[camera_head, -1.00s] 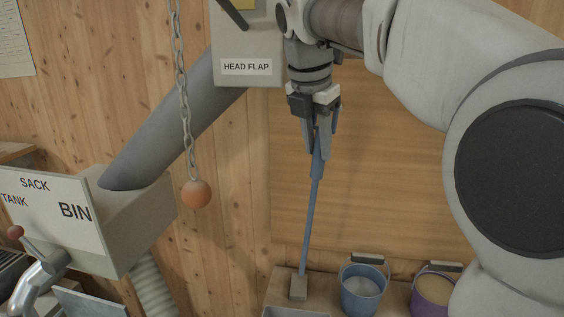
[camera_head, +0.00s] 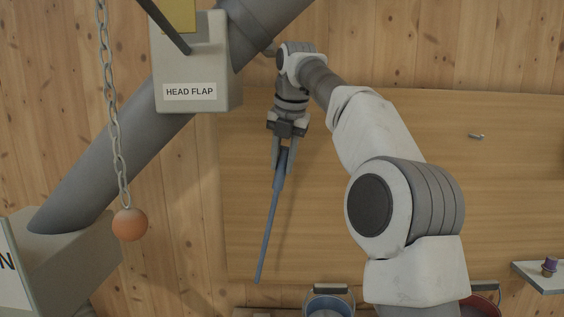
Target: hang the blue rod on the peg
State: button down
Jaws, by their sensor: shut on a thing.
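The blue rod (camera_head: 269,225) hangs down from my gripper (camera_head: 283,158), tilted with its lower end toward the left. My gripper points down and is shut on the rod's upper end. The rod's lower end is free in front of the wooden board. A small metal peg (camera_head: 476,136) sticks out of the board to the right, well apart from the rod and at about the gripper's height in the picture. My arm comes between them in the picture but does not hide the peg.
The wooden board (camera_head: 500,215) is bare around the peg. A chain with an orange ball (camera_head: 130,224) hangs at left beside the HEAD FLAP box (camera_head: 195,60) and a grey pipe (camera_head: 110,160). A blue bucket (camera_head: 329,303) stands below; a small shelf (camera_head: 540,280) is at lower right.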

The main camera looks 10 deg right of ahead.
jog(key=w+d+f+p, duration=0.1)
jog(key=w+p, duration=0.6)
jog(key=w, duration=0.2)
jog(key=shift+d+f, duration=0.25)
jog(key=shift+d, duration=0.15)
dwell(0.5)
jog(key=shift+f, duration=0.15)
dwell(0.5)
jog(key=c, duration=0.5)
grip_release()
jog(key=shift+c, duration=0.2)
